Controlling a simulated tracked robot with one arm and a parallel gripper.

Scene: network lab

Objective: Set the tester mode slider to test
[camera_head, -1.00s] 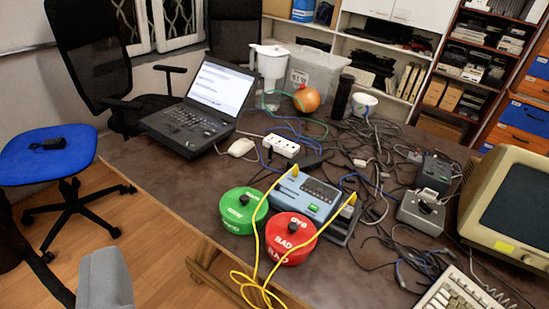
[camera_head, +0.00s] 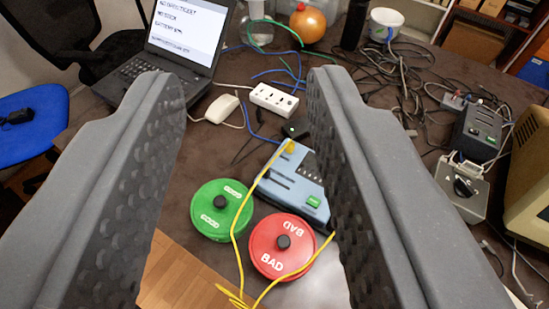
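The tester (camera_head: 287,192) is a blue-grey box with a green button (camera_head: 313,201) and a row of dark marks on its top. It lies on the dark table in the middle of the head camera view. A yellow cable (camera_head: 241,215) has one end at its top edge. My gripper (camera_head: 243,82) is open and empty. Its two large grey fingers stand in the foreground on either side, apart from the tester. The right finger hides the tester's right part. I cannot make out the mode slider or its setting.
A green GOOD tin (camera_head: 211,223) and a red BAD tin (camera_head: 268,240) sit just in front of the tester. A white power strip (camera_head: 273,100), a mouse (camera_head: 221,109) and a laptop (camera_head: 172,60) lie behind. Tangled cables and a grey switch box (camera_head: 462,187) are to the right.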

